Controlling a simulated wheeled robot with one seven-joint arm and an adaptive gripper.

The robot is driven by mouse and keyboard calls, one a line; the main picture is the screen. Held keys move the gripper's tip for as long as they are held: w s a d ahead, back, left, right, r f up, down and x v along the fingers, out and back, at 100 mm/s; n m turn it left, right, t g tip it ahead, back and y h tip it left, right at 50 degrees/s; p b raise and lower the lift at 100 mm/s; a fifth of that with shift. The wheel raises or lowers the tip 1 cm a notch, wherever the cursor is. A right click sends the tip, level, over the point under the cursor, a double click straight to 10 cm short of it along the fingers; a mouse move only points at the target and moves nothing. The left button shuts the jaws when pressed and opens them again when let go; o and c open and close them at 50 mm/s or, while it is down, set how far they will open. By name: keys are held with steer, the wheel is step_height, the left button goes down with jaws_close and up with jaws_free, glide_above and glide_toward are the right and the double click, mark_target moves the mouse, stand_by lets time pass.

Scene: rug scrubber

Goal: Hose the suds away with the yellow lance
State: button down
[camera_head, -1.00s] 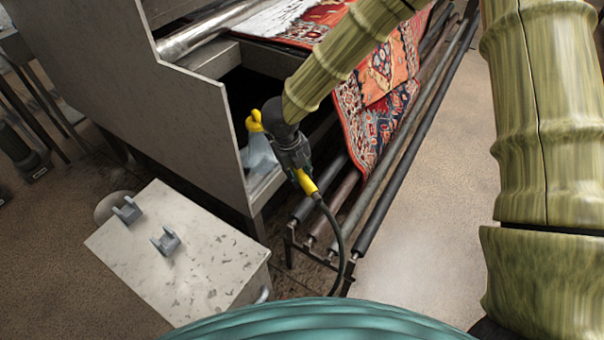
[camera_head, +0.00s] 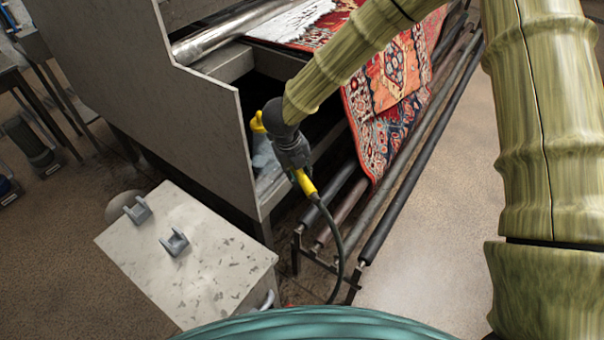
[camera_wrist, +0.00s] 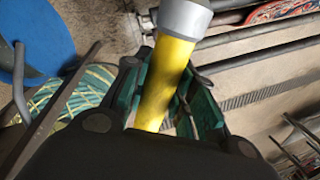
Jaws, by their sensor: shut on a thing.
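My gripper (camera_wrist: 160,90) is shut on the yellow lance (camera_wrist: 168,70), with green pads on either side of its shaft in the wrist view. In the head view the lance (camera_head: 306,183) shows yellow ends above and below my gripper (camera_head: 293,158), and a dark hose trails down from it. A patterned red rug (camera_head: 385,110) hangs from the machine over the rollers. White suds (camera_head: 291,20) cover part of the rug at the top. My arm crosses in front of part of the rug.
The grey scrubber machine (camera_head: 180,100) has a tall side panel beside my gripper. Dark rollers (camera_head: 400,185) run along its front. A worn pale box (camera_head: 195,262) with two grey brackets stands at the lower left. Bare floor (camera_head: 440,240) lies right of the rollers.

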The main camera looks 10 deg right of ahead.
steer(key=w+a+p, duration=0.2)
steer(key=w+a, duration=0.2)
steer(key=shift+w+a, duration=0.15)
stand_by(1.4)
steer(key=shift+w+a+p, duration=0.2)
steer(key=shift+p, duration=0.15)
stand_by(0.9)
steer(key=s+d+n+p, duration=0.1)
steer(key=d+n+p, duration=0.2)
steer(key=d, duration=2.1)
steer(key=p, duration=0.5)
steer(key=shift+t, duration=0.3)
steer(key=shift+w+a, duration=0.1)
steer(key=w+a+p, duration=0.2)
steer(key=w+a, duration=0.7)
stand_by(1.3)
